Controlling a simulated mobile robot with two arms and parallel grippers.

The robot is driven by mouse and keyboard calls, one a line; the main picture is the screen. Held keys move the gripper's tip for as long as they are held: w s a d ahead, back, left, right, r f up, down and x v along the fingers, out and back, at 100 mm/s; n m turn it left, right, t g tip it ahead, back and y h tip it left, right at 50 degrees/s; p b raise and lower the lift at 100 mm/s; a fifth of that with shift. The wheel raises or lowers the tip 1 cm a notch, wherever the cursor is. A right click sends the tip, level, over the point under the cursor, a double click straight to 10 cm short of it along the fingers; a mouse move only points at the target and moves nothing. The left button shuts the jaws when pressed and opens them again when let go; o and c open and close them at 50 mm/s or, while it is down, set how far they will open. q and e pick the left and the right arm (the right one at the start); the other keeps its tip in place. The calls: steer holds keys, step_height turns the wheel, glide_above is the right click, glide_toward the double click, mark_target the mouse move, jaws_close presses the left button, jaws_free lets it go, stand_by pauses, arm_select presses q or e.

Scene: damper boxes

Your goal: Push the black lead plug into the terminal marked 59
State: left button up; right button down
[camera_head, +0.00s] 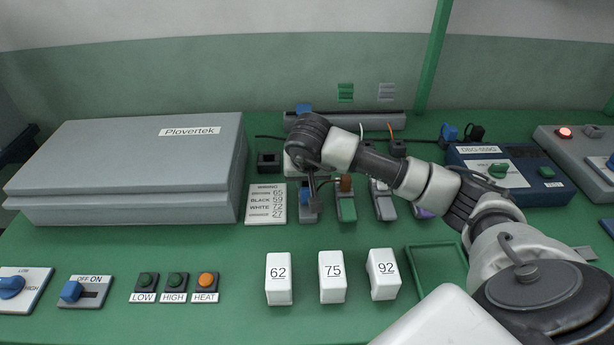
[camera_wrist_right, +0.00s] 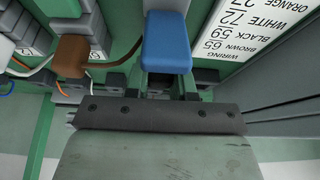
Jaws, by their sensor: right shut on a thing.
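A brown plug (camera_head: 345,183) stands at the green terminal (camera_head: 347,210) to the right. The wiring card (camera_head: 266,204) lists black as 59. My left gripper is not in view.
White blocks marked 62 (camera_head: 279,279), 75 (camera_head: 332,277) and 92 (camera_head: 382,274) stand in front. A large grey Plovertek box (camera_head: 130,165) is at left. A black socket block (camera_head: 268,161) sits behind the card. My right forearm covers part of the terminal row.

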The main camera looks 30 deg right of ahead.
steer(key=shift+f, duration=0.3)
steer(key=c, duration=0.9)
jaws_free()
steer(key=shift+r, duration=0.1)
steer(key=shift+o, duration=0.2)
steer(key=shift+r, duration=0.1)
